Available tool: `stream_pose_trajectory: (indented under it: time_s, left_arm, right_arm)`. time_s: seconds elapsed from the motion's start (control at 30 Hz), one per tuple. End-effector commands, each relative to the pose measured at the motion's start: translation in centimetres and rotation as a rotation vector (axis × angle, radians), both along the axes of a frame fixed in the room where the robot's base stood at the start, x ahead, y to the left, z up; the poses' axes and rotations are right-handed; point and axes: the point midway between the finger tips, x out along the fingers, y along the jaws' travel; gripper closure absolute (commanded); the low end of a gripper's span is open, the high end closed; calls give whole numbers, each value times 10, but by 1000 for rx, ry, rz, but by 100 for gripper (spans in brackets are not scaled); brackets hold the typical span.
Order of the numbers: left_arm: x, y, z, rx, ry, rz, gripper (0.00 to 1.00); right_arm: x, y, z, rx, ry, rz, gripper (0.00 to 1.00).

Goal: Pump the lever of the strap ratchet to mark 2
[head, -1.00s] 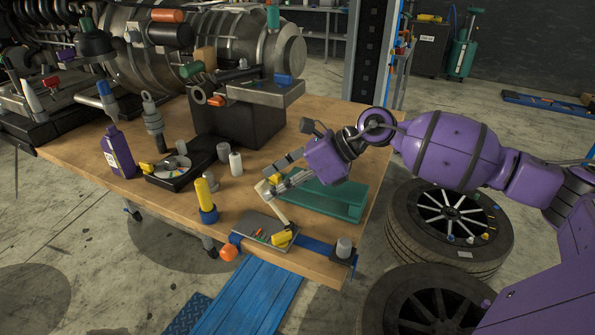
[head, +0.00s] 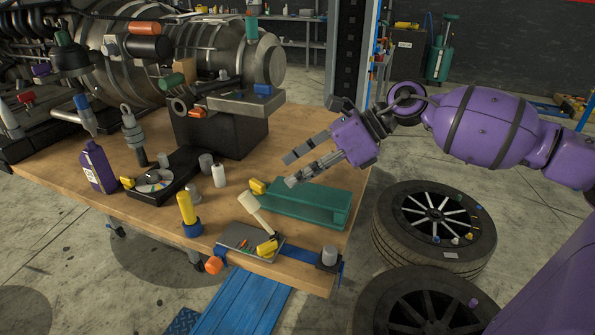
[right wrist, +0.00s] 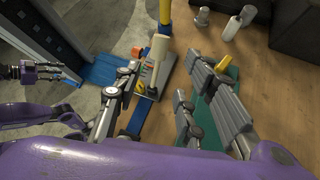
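The strap ratchet (head: 238,236) sits at the table's front edge, a grey plate with small coloured marks and a yellow part. Its cream lever (head: 257,213) rises tilted up to the left; it also shows in the right wrist view (right wrist: 158,48). The blue strap (head: 303,248) runs along the table edge. My right gripper (head: 288,170) is open and empty, above the green beam and apart from the lever, up and right of it. In the right wrist view the lever stands beyond the spread fingers. My left gripper (right wrist: 55,73) shows small at the left there, its opening unclear.
A green beam (head: 300,205) lies under my right gripper, with a yellow block (head: 258,186) at its end. A yellow cylinder (head: 187,208) in a blue base stands left of the ratchet. Tyres are on the floor at right.

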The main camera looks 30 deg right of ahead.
Motion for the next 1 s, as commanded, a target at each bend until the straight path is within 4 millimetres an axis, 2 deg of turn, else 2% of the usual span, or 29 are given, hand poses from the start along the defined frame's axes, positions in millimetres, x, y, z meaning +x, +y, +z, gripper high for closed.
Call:
stream_pose_trajectory:
  time_s: [0.03, 0.07, 0.23, 0.4, 0.53, 0.73, 1.0]
  left_arm:
    - [-4, 0, -5, 0, 8, 0, 60]
    - [-6, 0, -8, 0, 13, 0, 60]
    - [-18, 0, -29, 0, 43, 0, 60]
    - [-24, 0, -41, 3, 61, -4, 60]
    - [-15, -1, -37, 6, 46, -9, 60]
    - [-7, -2, -32, 6, 31, -13, 60]
    - [-14, -1, -39, 6, 45, -11, 60]
  right_arm:
    - [-3, -1, -15, 8, 20, -5, 73]
    - [-4, 0, -19, 20, 20, -5, 77]
    - [-23, 21, -12, 2, -67, 33, 100]
    - [-47, 19, 11, -94, -143, -49, 100]
    - [-56, 8, 35, -160, -178, -171, 100]
    - [-53, 5, 32, -157, -126, -246, 100]
    - [-29, 24, 7, -155, -125, -243, 100]
